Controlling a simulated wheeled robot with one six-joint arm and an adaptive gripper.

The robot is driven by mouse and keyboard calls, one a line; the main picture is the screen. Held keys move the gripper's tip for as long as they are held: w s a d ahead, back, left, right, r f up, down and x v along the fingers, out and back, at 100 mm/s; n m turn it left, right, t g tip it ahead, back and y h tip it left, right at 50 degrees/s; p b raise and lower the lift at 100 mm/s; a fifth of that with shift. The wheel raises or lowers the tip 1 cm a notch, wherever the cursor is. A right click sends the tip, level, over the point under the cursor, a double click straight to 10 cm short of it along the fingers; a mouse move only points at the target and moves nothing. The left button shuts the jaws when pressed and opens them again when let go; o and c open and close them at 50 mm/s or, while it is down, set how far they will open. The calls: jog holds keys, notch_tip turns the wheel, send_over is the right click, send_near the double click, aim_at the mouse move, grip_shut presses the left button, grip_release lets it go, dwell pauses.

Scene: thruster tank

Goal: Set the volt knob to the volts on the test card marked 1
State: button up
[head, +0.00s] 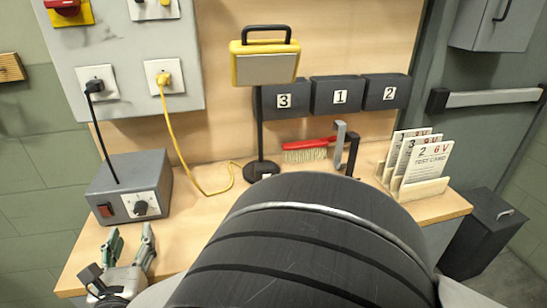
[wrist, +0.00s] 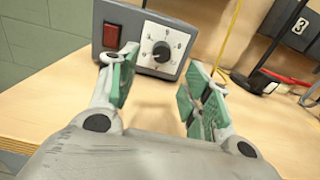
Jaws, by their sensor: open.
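The grey power box (head: 128,178) stands at the left of the bench, with a red switch (head: 105,210) and the black volt knob (head: 140,207) on its front. In the wrist view the knob (wrist: 161,51) sits on a white dial plate (wrist: 166,33) with numerals around it; its exact setting is too small to read. My gripper (head: 131,243) is open and empty in front of the box, its green-padded fingers apart from the knob. The test cards (head: 426,170) stand in a wooden holder (head: 424,189) at the right. The front card reads 2, 6V; the rear cards are partly covered, and card 1's volts are unclear.
A yellow lamp (head: 265,65) on a black stand, a red brush (head: 308,150) and numbered grey bins (head: 336,97) are at the back. A yellow cable (head: 180,135) hangs from a wall socket to the bench. My dark arm covers the front middle.

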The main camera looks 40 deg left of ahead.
aim_at(140, 213)
jog(key=x, duration=0.7)
jog(key=shift+w+a, duration=0.2)
jog(key=c, duration=1)
